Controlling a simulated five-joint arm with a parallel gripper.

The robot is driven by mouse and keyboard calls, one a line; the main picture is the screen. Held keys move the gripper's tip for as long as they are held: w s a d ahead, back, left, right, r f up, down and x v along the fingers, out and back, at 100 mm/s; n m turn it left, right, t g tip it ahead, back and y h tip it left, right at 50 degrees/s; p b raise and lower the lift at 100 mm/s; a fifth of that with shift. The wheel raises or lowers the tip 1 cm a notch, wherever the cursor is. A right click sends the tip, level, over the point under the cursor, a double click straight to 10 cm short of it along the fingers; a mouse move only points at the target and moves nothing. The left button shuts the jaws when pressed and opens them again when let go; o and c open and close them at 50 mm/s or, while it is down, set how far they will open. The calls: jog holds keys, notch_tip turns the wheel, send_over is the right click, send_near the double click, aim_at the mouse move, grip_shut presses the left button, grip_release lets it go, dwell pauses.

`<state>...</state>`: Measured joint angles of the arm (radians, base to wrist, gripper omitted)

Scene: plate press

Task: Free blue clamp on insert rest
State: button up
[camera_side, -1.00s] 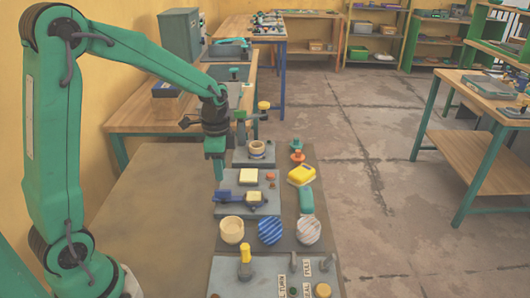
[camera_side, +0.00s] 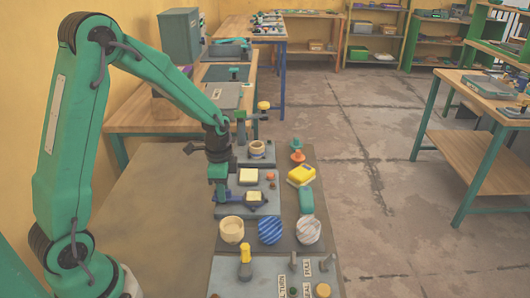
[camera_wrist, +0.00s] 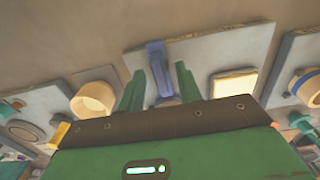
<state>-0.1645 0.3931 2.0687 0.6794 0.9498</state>
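The blue clamp (camera_side: 234,204) sits on a grey plate (camera_side: 262,210) in the side view, with a small cream block (camera_side: 254,196) at its right end. In the wrist view the blue clamp (camera_wrist: 155,60) shows as a long blue bar between my two green fingers. My gripper (camera_side: 220,197) is low at the clamp's left end, pointing down. In the wrist view my gripper (camera_wrist: 160,85) is open, one finger on each side of the bar. I cannot tell whether either finger touches it. The clamp's lower end is partly hidden by my gripper body.
A cream block (camera_side: 249,175) sits behind the clamp. A yellow-handled lever (camera_side: 245,262) stands nearer.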

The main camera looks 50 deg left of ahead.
grip_shut()
jog(key=shift+n, duration=0.4)
jog(key=n, duration=0.7)
jog(key=shift+n, duration=0.4)
jog(key=n, duration=0.4)
jog(key=shift+n, duration=0.3)
jog(key=n, duration=0.4)
jog(key=shift+n, duration=0.4)
